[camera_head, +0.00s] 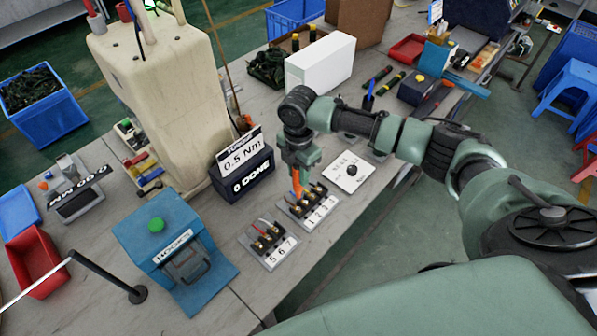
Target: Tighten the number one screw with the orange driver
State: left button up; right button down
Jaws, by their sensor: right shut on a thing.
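My right gripper (299,160) reaches down from the right and is shut on the orange driver (297,182). The driver points down, with its lower end at the far left part of the plate marked 1 2 3 (327,208). Several dark terminals with brassy parts stand on that plate. The number one screw cannot be made out, and I cannot tell whether the tip touches it. My left gripper is not in view.
A dark box (243,181) reading "0 DONE" carries a "0.5 Nm" sign (240,152). A white plate with a black knob (347,174) lies to the right. A blue box with a green button (156,225) stands left. A tall beige machine and a white box stand behind.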

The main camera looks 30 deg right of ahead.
aim_at(299, 189)
jog(key=shift+p, duration=0.3)
notch_tip(299, 189, down, 2)
jog(key=shift+f+b, duration=0.25)
jog(key=shift+b, duration=0.5)
jog(key=shift+f+b, duration=0.8)
jog(key=shift+f, duration=1.1)
jog(key=shift+p, duration=0.8)
jog(key=shift+f, duration=0.6)
dwell(1.4)
